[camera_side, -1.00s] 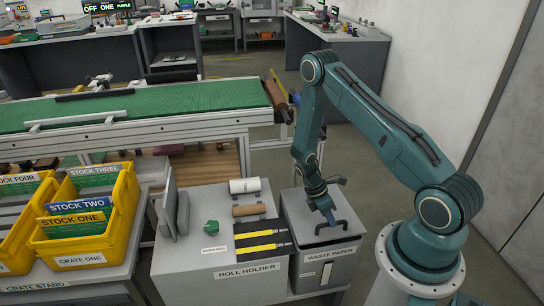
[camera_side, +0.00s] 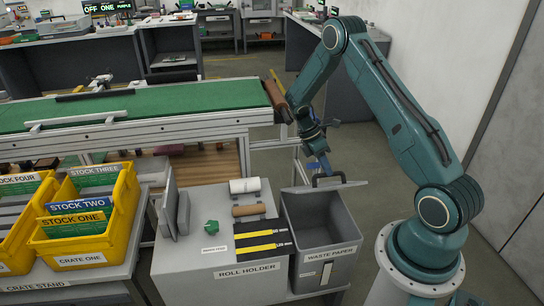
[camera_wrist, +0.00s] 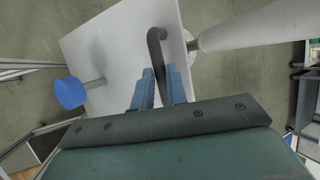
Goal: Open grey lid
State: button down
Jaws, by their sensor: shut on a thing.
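The grey lid (camera_side: 348,185) is lifted at the back of the waste paper bin (camera_side: 325,226), and the grey inside of the bin shows. In the wrist view the lid (camera_wrist: 105,52) is a pale flat panel with a dark curved handle (camera_wrist: 156,42). My gripper (camera_side: 324,168) is shut on this handle, with its blue fingers (camera_wrist: 158,90) at the handle's near end. The handle also shows black above the lid in the side view. Whether the lid still touches the bin's back rim is hard to tell.
The roll holder (camera_side: 225,255) stands left of the bin, with a white roll (camera_side: 245,185), a brown roll (camera_side: 247,210) and a green lump (camera_side: 212,227). A green conveyor (camera_side: 150,103) runs behind. Yellow crates (camera_side: 95,245) stand at the left.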

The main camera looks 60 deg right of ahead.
jog(key=w+d+r, duration=0.3)
jog(key=w+d, duration=0.5)
jog(key=w, duration=0.1)
jog(key=shift+d+r+t, duration=0.2)
jog(key=shift+d+t, duration=0.1)
jog(key=shift+d, duration=0.05)
dwell(0.4)
jog(key=shift+w, duration=0.1)
dwell(0.4)
jog(key=c, duration=1.5)
grip_release()
jog(key=shift+o, duration=0.5)
jog(key=shift+d+r, duration=0.1)
jog(key=shift+s, duration=0.2)
